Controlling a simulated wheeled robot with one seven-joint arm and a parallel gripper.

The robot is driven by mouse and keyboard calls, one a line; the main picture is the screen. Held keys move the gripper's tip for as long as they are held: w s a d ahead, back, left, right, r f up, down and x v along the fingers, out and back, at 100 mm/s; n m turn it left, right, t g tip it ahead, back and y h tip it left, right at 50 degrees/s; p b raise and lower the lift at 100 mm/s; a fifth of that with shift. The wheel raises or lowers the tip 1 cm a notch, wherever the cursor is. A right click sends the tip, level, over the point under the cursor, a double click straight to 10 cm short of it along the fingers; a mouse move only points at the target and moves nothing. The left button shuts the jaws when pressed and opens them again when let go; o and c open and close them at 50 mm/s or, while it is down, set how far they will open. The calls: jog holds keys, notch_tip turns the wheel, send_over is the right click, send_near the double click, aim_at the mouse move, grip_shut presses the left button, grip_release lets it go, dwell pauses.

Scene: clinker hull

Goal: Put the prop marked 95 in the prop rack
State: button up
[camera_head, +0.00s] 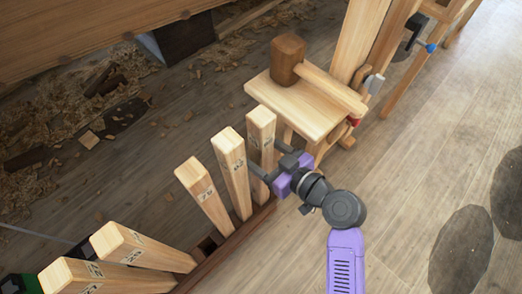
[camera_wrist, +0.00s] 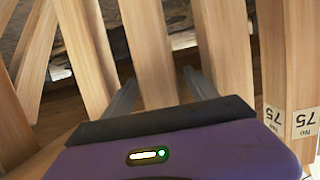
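Several pale square-ended wooden props lean in the prop rack (camera_head: 245,230), a dark reddish-brown rail with a square opening (camera_head: 208,243). The standing props are a left one (camera_head: 202,190), a middle one (camera_head: 232,165) and a right one (camera_head: 261,125); their labels are too small to read surely, so I cannot tell which is 95. My gripper (camera_head: 271,160) is open at the right prop. In the wrist view a prop (camera_wrist: 147,50) shows between the spread fingers, with gaps on both sides. A prop marked 75 (camera_wrist: 292,60) stands at the right there, its label upside down.
Two more props (camera_head: 145,250) lean low at the left. A wooden bench (camera_head: 300,105) with a mallet (camera_head: 288,60) stands just behind the right prop. Shavings (camera_head: 90,110) litter the floor at upper left. The floor at right is clear apart from dark round patches (camera_head: 462,250).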

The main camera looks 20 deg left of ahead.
jog(key=shift+f, duration=0.15)
jog(key=shift+p+v, duration=1.1)
jog(key=shift+v, duration=2.85)
